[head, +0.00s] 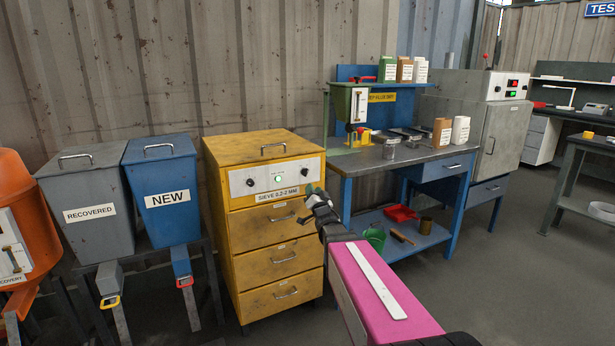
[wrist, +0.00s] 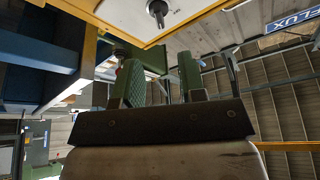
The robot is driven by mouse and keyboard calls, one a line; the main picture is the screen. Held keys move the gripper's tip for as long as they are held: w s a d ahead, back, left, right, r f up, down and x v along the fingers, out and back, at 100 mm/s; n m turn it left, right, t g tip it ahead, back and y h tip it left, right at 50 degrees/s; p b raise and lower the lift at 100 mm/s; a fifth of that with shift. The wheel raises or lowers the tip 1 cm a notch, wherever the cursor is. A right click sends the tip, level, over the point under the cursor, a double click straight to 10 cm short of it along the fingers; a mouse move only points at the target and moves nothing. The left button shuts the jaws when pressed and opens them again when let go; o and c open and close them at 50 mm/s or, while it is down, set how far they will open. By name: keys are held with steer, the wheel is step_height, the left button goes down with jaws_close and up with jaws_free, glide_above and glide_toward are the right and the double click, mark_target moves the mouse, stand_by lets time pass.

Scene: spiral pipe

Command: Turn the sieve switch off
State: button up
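The sieve (head: 262,230) is a yellow cabinet with drawers and a label reading SIEVE 0.2-2 MM. Its pale front panel (head: 270,183) carries a lit green light (head: 278,179) between a left dark knob (head: 249,182) and a right dark knob (head: 304,171). I cannot read which way either knob is set. My gripper (head: 313,191) is just in front of and below the right knob. In the wrist view my gripper (wrist: 160,82) shows two green-padded fingers apart with nothing held. A dark knob (wrist: 157,10) sticks out of the panel above them, apart from the fingertips.
A grey RECOVERED bin (head: 88,205) and a blue NEW bin (head: 163,195) stand left of the sieve. A blue workbench (head: 375,160) with containers stands close on the right. The floor (head: 480,290) at the front right is clear.

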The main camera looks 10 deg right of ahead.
mark_target(307, 173)
steer(key=x, duration=1)
steer(key=shift+a, duration=0.1)
jaws_close()
